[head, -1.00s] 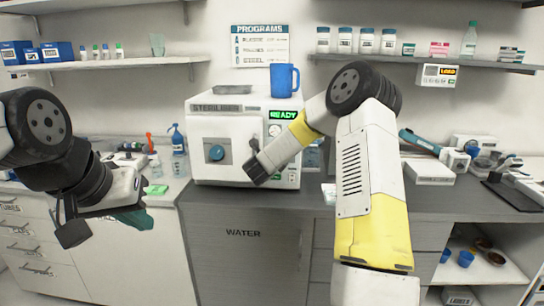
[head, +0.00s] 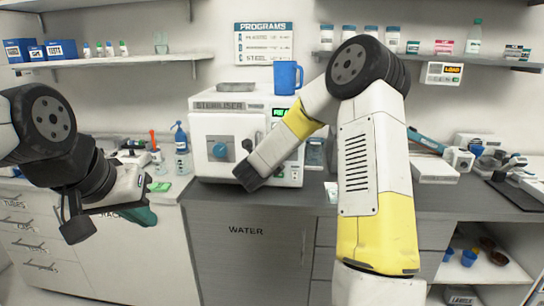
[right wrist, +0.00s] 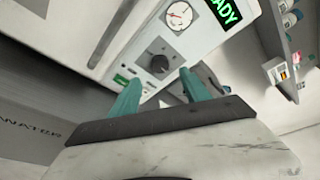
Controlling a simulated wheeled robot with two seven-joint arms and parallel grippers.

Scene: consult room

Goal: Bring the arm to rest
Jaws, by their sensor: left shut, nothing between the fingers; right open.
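My right arm reaches across in front of the white steriliser (head: 212,128), and its dark wrist end (head: 250,176) covers part of the steriliser's right side. My right gripper (right wrist: 161,78) shows in the right wrist view with its two teal fingers apart and nothing between them. It points at the steriliser's front panel, near a black knob (right wrist: 158,58). In the head view its fingers are hidden. My left gripper (head: 142,215) hangs at the left in front of the cabinets, its teal fingers shut and empty.
A blue mug (head: 286,78) and a grey tray (head: 237,87) stand on the steriliser. A blue spray bottle (head: 180,142) and a green sponge (head: 159,187) are on the left counter. Devices, including a white unit (head: 432,168), stand on the right counter. Shelves hang above.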

